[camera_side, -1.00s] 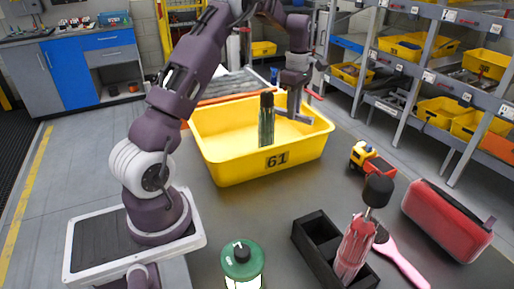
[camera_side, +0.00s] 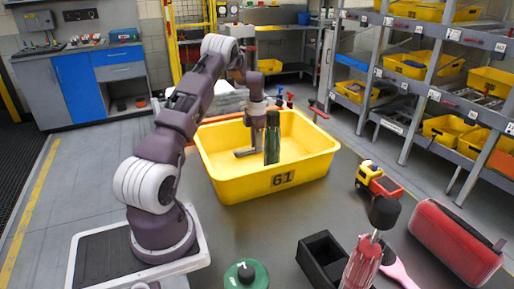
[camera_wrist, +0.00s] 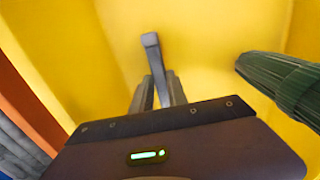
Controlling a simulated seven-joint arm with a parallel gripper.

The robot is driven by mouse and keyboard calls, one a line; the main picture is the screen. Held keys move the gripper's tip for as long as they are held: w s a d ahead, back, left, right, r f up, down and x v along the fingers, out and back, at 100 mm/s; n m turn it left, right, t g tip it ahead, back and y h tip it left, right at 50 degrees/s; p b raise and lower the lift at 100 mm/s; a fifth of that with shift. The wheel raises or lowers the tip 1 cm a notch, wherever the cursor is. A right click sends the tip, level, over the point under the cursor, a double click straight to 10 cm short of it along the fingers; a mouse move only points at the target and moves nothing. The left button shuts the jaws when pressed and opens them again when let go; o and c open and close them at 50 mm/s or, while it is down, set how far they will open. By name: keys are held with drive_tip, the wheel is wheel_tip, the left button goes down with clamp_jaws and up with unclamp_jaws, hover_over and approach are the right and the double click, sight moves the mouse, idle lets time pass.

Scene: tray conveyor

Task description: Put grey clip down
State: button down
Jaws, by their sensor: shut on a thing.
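The grey clip (camera_wrist: 151,52) is a thin bar with a bent head, pinched between the two fingers of my gripper (camera_wrist: 158,92) in the wrist view. In the side view, my gripper (camera_side: 256,142) reaches down inside the yellow bin marked 61 (camera_side: 232,186), and the clip (camera_side: 244,152) sticks out to its left. The clip is low in the bin; I cannot tell whether it touches the floor. A dark green ribbed object (camera_side: 272,145) stands just right of the gripper in the side view; it also shows at the right of the wrist view (camera_wrist: 290,84).
On the dark table are a toy truck (camera_side: 378,182), a red case (camera_side: 455,240), a black open box (camera_side: 322,262), a red-handled tool (camera_side: 362,262) and a green-lidded container (camera_side: 246,276). Shelves with yellow bins stand behind at right. The bin walls surround my gripper.

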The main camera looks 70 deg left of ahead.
drive_tip(key=shift+f, duration=0.4)
drive_tip(key=shift+f, duration=0.1)
drive_tip(key=c, duration=1.3)
unclamp_jaws()
wheel_tip(320, 180, up, 12)
